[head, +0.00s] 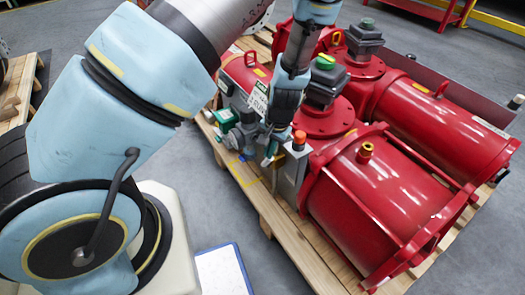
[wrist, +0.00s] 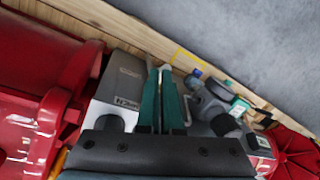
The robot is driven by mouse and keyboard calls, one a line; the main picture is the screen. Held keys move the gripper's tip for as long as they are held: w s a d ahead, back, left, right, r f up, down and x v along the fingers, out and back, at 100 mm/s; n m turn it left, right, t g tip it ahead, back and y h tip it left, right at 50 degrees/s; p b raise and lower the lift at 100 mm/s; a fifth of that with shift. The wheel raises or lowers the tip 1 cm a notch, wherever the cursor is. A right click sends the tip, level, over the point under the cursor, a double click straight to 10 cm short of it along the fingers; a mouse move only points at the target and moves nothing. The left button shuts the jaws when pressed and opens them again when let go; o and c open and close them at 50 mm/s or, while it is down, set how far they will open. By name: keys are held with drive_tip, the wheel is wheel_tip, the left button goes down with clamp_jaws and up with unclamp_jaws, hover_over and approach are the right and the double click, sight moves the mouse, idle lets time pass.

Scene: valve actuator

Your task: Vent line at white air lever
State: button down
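My gripper's two teal fingers (wrist: 160,72) point away from the camera in the wrist view, close together with a thin pale strip between them. I cannot tell whether they grip anything. In the head view my gripper (head: 270,150) is low over the near edge of the pallet, between the grey valve fittings and a grey box. A pale, bent lever-like piece (wrist: 187,108) shows just right of the fingers in the wrist view; I cannot tell for sure that it is the white air lever. The head view does not show the lever clearly.
A grey control box (head: 289,175) with an orange cap (head: 299,140) stands right of my gripper; it also shows in the wrist view (wrist: 118,90). Grey fittings (head: 240,138) are close on the left. Red actuator cylinders (head: 385,195) fill the wooden pallet (head: 285,230).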

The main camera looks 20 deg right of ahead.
drive_tip(key=w+a+r+n+g+h, duration=0.2)
drive_tip(key=w+r+n, duration=0.1)
drive_tip(key=w+n, duration=0.4)
drive_tip(key=w+a+r+n+g+h, duration=0.2)
drive_tip(key=w+r+n, duration=0.15)
drive_tip(key=n, duration=0.45)
drive_tip(key=b, duration=0.1)
approach(267, 162)
drive_tip(key=w+f, duration=0.5)
drive_tip(key=shift+s+d+f, duration=0.3)
drive_tip(key=shift+s+f, duration=0.05)
drive_tip(key=shift+s, duration=0.25)
drive_tip(key=shift+s+d+f, duration=0.25)
drive_tip(key=shift+s+f, duration=0.1)
drive_tip(key=shift+s, duration=0.25)
drive_tip(key=shift+s+d+f, duration=0.3)
drive_tip(key=shift+s, duration=0.3)
drive_tip(key=shift+d, duration=0.1)
